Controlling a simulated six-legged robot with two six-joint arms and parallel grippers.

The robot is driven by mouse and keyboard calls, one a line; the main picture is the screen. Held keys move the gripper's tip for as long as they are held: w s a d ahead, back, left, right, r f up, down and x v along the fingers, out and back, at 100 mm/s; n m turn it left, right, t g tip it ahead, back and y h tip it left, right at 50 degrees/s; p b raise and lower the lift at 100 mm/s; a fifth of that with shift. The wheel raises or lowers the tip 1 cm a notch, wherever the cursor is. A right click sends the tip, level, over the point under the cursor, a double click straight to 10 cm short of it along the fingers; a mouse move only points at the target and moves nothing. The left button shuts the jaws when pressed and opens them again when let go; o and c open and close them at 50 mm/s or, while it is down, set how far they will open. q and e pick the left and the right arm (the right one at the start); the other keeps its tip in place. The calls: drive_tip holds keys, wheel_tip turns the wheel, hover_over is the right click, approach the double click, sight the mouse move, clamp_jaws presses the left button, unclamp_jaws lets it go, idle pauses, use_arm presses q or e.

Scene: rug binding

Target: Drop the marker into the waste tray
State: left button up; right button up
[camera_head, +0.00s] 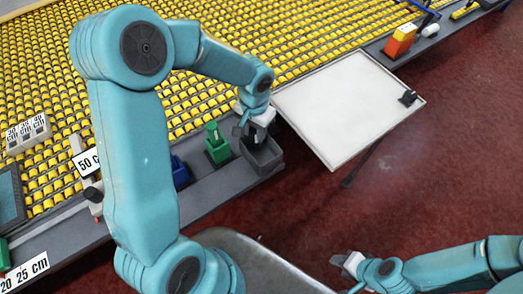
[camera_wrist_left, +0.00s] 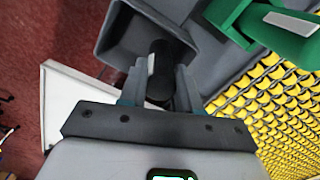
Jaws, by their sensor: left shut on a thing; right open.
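The waste tray (camera_head: 267,160) is a dark grey open box at the end of the grey ledge, beside the yellow rollers. It also shows in the left wrist view (camera_wrist_left: 118,35), just beyond my fingertips. My left gripper (camera_head: 256,122) is directly above it in the head view. In the left wrist view, my left gripper (camera_wrist_left: 160,88) is shut on the marker (camera_wrist_left: 159,62), a dark cylinder with a pale stripe. The marker's far end points into the tray's opening; I cannot tell if it touches the tray. My right gripper (camera_head: 343,263) is open and empty, low over the red floor.
A green holder (camera_head: 218,152) stands left of the tray, with a blue one (camera_head: 180,172) further left. A white panel (camera_head: 345,105) lies to the right. Red floor is free at the right.

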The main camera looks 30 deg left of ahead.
use_arm(q)
drive_tip(key=o, duration=1.1)
drive_tip(key=shift+s+d+r, duration=0.1)
drive_tip(key=shift+s+r, duration=0.05)
drive_tip(key=shift+w+r, duration=0.2)
wheel_tip(320, 180, up, 16)
drive_tip(key=shift+b, duration=0.3)
drive_tip(key=shift+s+f, duration=0.1)
drive_tip(key=shift+s, duration=0.15)
